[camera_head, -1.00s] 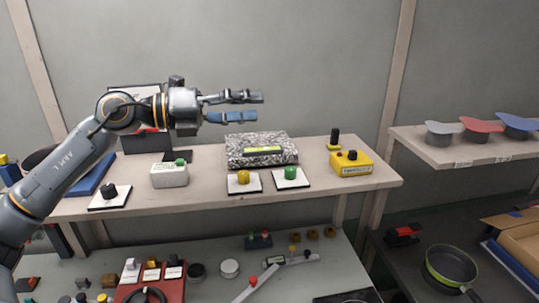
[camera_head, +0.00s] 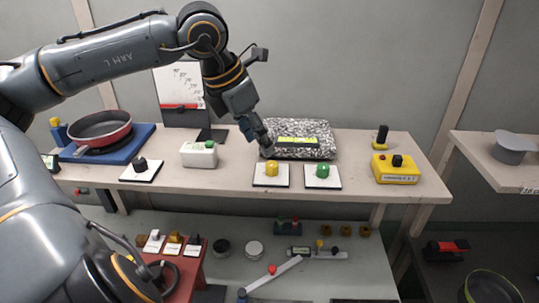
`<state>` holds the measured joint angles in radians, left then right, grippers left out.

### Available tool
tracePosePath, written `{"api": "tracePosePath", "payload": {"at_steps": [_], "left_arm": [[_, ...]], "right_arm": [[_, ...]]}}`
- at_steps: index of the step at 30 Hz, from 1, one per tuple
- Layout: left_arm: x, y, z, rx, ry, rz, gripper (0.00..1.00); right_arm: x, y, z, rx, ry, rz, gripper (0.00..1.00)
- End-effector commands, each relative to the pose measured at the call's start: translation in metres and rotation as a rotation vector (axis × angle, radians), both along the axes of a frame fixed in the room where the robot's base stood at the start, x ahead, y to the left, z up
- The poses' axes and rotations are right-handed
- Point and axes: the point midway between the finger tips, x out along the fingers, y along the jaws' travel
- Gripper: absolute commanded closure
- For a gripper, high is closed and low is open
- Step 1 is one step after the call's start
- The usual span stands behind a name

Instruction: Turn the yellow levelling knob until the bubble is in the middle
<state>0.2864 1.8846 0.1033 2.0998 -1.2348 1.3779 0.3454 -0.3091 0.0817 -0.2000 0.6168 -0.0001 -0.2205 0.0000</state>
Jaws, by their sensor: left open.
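The yellow knob (camera_head: 271,168) stands on a white plate (camera_head: 271,182) at the front of the upper shelf. Behind it lies a speckled grey slab (camera_head: 321,150) with a yellow-green level strip (camera_head: 298,140) on it. The bubble is too small to make out. My left gripper (camera_head: 264,148) points down, open, just above and behind the yellow knob, close to the slab's left end. It seems apart from the knob. My right gripper does not show.
A green knob (camera_head: 323,170) on its own plate stands right of the yellow one. A white box (camera_head: 199,157) and a black knob (camera_head: 140,165) stand left. A yellow box (camera_head: 395,170) sits right. A red pan (camera_head: 101,129) lies far left.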

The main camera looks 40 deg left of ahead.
Motion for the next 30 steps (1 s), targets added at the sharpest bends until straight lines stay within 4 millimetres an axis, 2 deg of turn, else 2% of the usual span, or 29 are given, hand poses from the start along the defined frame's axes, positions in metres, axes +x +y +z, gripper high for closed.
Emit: {"api": "tracePosePath", "payload": {"at_steps": [1, 6, 10, 16, 25, 30], "left_arm": [[0.004, -0.001, -0.009, -0.003, 0.007, -0.001, 0.52], [0.016, -0.004, -0.041, -0.004, 0.007, 0.000, 0.52], [0.023, -0.004, -0.056, -0.001, 0.003, 0.001, 0.52], [0.027, -0.005, -0.067, -0.002, 0.000, 0.001, 0.52], [0.028, -0.006, -0.069, -0.002, -0.002, 0.001, 0.52], [0.028, -0.006, -0.068, -0.002, -0.002, 0.001, 0.86]], "right_arm": [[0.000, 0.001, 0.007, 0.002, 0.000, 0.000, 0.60], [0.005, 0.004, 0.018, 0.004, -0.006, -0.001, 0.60], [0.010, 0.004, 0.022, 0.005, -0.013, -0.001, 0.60], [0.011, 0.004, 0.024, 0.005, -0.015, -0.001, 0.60], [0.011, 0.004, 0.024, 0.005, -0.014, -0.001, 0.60], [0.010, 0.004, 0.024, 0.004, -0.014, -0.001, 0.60]]}}
